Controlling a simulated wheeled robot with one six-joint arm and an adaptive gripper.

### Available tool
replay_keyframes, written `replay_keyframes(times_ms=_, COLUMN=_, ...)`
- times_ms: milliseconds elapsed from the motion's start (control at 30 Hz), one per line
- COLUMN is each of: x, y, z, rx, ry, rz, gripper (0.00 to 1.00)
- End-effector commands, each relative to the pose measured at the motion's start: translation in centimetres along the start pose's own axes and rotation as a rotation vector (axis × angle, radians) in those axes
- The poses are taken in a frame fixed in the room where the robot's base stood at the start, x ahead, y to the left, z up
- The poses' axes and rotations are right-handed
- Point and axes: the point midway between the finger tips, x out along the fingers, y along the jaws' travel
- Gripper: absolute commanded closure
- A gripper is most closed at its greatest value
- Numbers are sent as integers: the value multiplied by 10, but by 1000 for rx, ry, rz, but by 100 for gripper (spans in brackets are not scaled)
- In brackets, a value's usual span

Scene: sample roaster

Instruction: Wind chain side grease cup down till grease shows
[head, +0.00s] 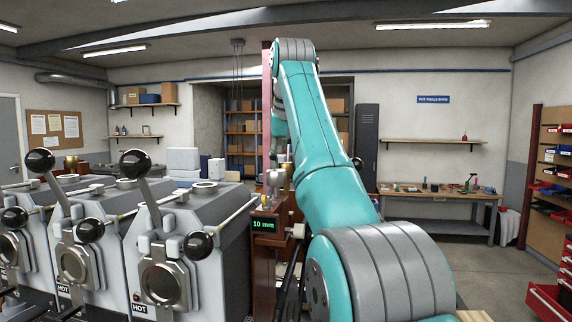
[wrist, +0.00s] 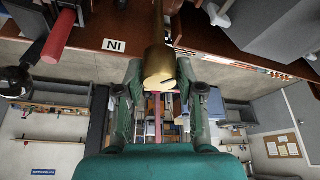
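A brass cylinder with a slot in its end (wrist: 159,66), which looks like the grease cup, is in the upper middle of the wrist view. My gripper (wrist: 160,70) has one green finger on each side of its end. The fingers are very close to the brass, but I cannot tell whether they touch it. In the head view my teal arm reaches forward, and its bend hides part of the scene beyond. A small display reading 10 mm (head: 263,226) sits on a brown post left of the arm. No grease can be made out.
Grey roaster units marked HOT (head: 180,250), with black-knobbed levers (head: 135,163), stand close on the left. In the wrist view a brown panel (wrist: 90,30) carries an "IN" label (wrist: 115,45) and a red cylinder (wrist: 58,37). A workbench (head: 440,196) stands at the back right, with open floor before it.

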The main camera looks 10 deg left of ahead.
Motion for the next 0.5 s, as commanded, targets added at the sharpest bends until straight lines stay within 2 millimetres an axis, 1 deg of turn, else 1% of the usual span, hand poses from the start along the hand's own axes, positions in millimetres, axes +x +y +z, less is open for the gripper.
replay_keyframes(times_ms=33, x=0, y=0, z=0, rx=0, ry=0, rz=0, gripper=83)
replay_keyframes(times_ms=67, x=0, y=0, z=0, rx=0, ry=0, rz=0, gripper=90)
replay_keyframes(times_ms=100, x=0, y=0, z=0, rx=0, ry=0, rz=0, gripper=100)
replay_keyframes(times_ms=367, x=0, y=0, z=0, rx=17, ry=0, rz=7, gripper=100)
replay_keyframes(times_ms=500, x=0, y=0, z=0, rx=65, ry=0, rz=27, gripper=100)
